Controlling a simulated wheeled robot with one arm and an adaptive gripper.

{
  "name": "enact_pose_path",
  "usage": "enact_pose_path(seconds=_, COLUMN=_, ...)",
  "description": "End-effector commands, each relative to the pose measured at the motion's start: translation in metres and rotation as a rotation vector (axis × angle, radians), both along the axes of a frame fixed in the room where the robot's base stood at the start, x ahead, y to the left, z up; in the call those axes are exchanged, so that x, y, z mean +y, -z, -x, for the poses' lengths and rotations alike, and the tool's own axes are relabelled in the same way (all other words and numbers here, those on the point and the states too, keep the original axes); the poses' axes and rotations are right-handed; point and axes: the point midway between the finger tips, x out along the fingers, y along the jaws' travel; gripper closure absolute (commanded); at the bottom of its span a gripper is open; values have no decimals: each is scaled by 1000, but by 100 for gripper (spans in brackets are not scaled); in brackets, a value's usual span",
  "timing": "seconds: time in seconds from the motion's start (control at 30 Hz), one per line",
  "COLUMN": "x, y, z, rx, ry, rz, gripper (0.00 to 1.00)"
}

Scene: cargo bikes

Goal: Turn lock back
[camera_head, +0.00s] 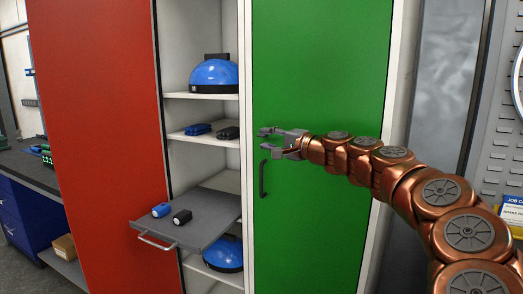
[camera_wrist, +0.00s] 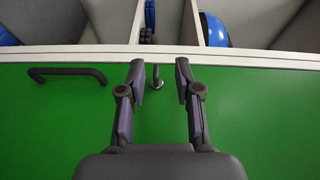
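The lock is a small grey metal knob or key (camera_wrist: 157,83) on the green door (camera_head: 320,80), close to the door's edge. In the wrist view it sits between the two spread fingers of my gripper (camera_wrist: 160,68), apart from both. How far the fingertips are from the door face is hard to tell. In the head view my gripper (camera_head: 266,139) is open and empty in front of the green door, just above its dark handle (camera_head: 263,178). I cannot make out the lock in the head view. Which way the lock is turned is unclear.
Left of the green door are open shelves with blue domed helmets (camera_head: 214,75) and small blue and black items. A grey pull-out tray (camera_head: 205,228) sticks out below. A red door (camera_head: 95,130) stands at the left. The space before the green door is free.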

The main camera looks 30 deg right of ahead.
Motion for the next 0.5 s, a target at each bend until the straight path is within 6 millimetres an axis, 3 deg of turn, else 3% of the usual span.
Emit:
enact_pose_path(seconds=0.03, x=-17, y=7, z=0, rx=-8, ry=29, rz=-25, gripper=67)
enact_pose_path(seconds=0.17, x=-37, y=8, z=0, rx=-20, ry=68, rz=-56, gripper=67)
enact_pose_path(seconds=0.5, x=-32, y=8, z=-37, rx=-18, ry=69, rz=-57, gripper=67)
